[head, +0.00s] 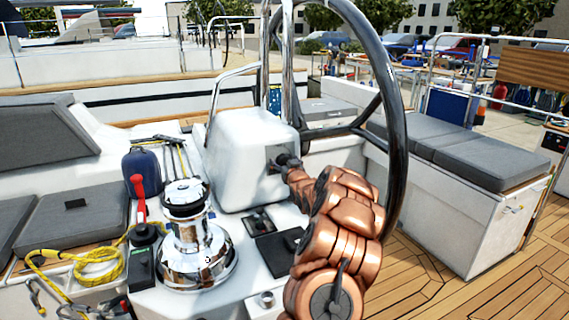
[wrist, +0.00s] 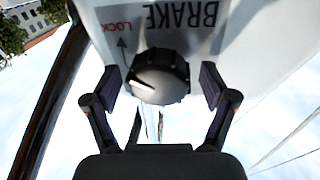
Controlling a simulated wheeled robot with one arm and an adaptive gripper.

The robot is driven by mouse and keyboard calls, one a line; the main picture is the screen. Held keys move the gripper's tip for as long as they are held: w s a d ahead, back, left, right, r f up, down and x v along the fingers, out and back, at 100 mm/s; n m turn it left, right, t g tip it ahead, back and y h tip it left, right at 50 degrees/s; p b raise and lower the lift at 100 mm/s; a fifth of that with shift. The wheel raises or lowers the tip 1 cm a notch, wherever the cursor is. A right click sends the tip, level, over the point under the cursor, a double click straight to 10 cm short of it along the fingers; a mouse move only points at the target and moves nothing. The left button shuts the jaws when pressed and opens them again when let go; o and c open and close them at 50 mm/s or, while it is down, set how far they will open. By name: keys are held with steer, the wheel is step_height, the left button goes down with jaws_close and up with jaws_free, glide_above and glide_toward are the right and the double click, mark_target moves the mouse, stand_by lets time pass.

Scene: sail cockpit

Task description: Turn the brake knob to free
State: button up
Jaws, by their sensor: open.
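The brake knob (wrist: 158,77) is a round black ribbed knob on a pale panel, with a white pointer mark on its face. Above it in the wrist view are the upside-down word BRAKE and a red LOCK with an arrow. My gripper (wrist: 160,86) is open, with one finger on each side of the knob and a small gap on both sides. In the head view my gripper (head: 283,162) reaches the side of the white pedestal (head: 240,150), and the knob is mostly hidden there. The word for free does not show.
A large black steering wheel (head: 396,130) stands close to the right of my arm. A chrome winch (head: 190,240), a red-handled lever (head: 138,195) and a blue jug (head: 146,168) stand to the left. A coil of yellow rope (head: 95,262) lies at far left. Wooden deck (head: 450,290) is open at lower right.

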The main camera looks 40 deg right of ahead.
steer(key=shift+c, duration=0.4)
steer(key=c, duration=1.1)
